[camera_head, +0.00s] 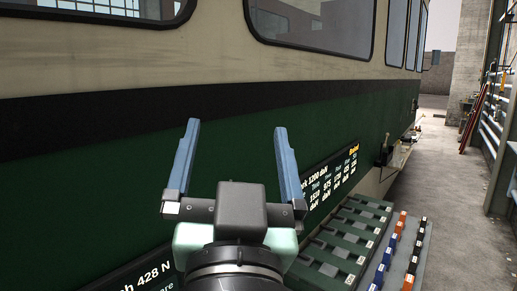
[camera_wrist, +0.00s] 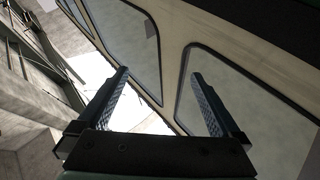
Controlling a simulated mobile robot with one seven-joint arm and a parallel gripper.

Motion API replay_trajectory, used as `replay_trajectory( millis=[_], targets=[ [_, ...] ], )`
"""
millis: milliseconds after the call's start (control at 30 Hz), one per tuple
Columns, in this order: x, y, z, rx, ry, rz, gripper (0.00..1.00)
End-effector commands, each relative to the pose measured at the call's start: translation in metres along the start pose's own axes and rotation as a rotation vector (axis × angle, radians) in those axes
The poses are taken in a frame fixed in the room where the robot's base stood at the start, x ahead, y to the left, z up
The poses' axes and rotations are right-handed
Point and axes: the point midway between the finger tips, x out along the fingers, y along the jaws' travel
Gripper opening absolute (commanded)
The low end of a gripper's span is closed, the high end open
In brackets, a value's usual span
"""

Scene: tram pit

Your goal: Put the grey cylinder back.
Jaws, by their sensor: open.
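My gripper (camera_head: 237,126) is open and empty, raised in front of the green and cream tram side (camera_head: 90,130). In the wrist view its two fingers (camera_wrist: 160,73) stand wide apart with nothing between them, and tram windows lie beyond. I cannot make out a grey cylinder for certain in either view. A dark green slotted rack (camera_head: 330,250) stands at the lower right, right of my gripper. Beside it is a grey rack (camera_head: 414,277) with rows of small orange, blue and black pieces (camera_head: 398,225). My arm may hide part of the racks.
A dark sign (camera_head: 333,180) with white and yellow text is on the tram side, partly behind my right finger. A concrete aisle (camera_head: 445,180) runs clear along the right. Pipes and red poles (camera_head: 474,118) line the far right wall.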

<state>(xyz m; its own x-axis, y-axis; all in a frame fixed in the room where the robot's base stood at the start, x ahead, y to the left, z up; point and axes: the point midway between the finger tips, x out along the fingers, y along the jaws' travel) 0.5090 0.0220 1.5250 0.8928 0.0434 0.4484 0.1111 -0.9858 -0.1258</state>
Motion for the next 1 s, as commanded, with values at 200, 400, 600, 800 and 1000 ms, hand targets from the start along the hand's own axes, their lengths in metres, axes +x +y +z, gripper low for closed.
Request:
replay_trajectory(
  millis=[200,400,600,800,1000],
  targets=[
    [-0.02,0.003,-0.102,-0.154,0.317,0.012,1.0],
    [-0.024,0.002,-0.114,-0.175,0.356,0.015,1.0],
    [-0.023,0.002,-0.113,-0.172,0.352,0.015,1.0],
    [-0.023,0.002,-0.113,-0.172,0.352,0.015,1.0],
    [-0.023,0.002,-0.113,-0.172,0.352,0.015,1.0]
  ],
)
